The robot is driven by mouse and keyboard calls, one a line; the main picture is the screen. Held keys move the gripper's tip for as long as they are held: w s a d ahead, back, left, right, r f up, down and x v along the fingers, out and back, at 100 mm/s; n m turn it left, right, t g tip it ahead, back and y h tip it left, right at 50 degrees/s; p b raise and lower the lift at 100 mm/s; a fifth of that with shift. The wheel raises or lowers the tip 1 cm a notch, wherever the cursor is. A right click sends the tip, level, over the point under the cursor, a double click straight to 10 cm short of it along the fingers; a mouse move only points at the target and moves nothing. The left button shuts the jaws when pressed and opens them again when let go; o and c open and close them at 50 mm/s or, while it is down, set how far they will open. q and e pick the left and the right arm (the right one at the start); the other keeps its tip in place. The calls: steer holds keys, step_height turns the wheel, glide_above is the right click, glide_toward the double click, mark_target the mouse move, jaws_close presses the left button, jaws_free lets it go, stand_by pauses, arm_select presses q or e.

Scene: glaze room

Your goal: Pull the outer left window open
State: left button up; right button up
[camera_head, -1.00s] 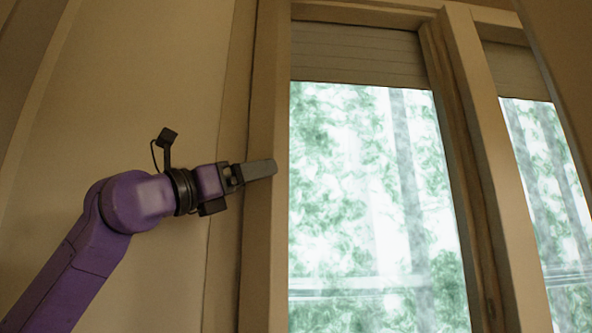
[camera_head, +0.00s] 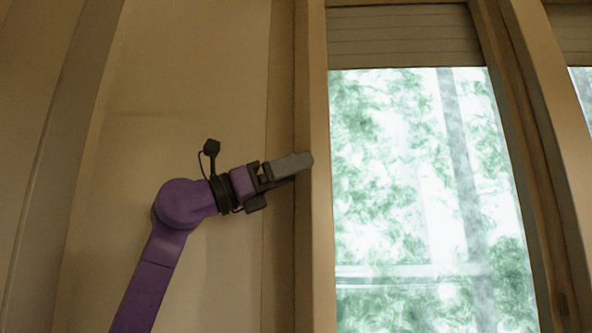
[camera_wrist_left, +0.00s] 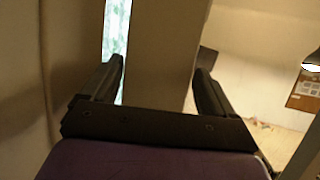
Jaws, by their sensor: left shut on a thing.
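The outer left window has a bright glass pane (camera_head: 420,200) with trees behind it and a pale wooden frame, whose left upright (camera_head: 317,250) shows in the head view. My left gripper (camera_head: 293,166) is at this upright, at mid-height, and is shut on it. In the left wrist view the two dark fingers (camera_wrist_left: 158,82) lie on either side of the upright (camera_wrist_left: 160,50). A narrow strip of greenery shows left of it there; whether this is glass or an open gap I cannot tell. The inner fingertips are partly hidden. My right gripper is not in view.
A plain wall (camera_head: 190,120) stands left of the window. A partly lowered slatted blind (camera_head: 400,35) covers the pane's top. A second window (camera_head: 582,85) shows at the far right. The left wrist view shows a board (camera_wrist_left: 305,95) in the room.

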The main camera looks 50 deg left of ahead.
arm_select(q)
steer(key=shift+d+f, duration=0.1)
stand_by(0.7)
steer(key=o, duration=1.3)
steer(key=shift+c, duration=0.2)
steer(key=b+v, duration=0.4)
steer(key=v, duration=0.6)
steer(key=shift+a+b, duration=0.25)
steer(key=shift+b, duration=0.05)
steer(key=shift+s, duration=0.15)
steer(key=shift+f, duration=0.1)
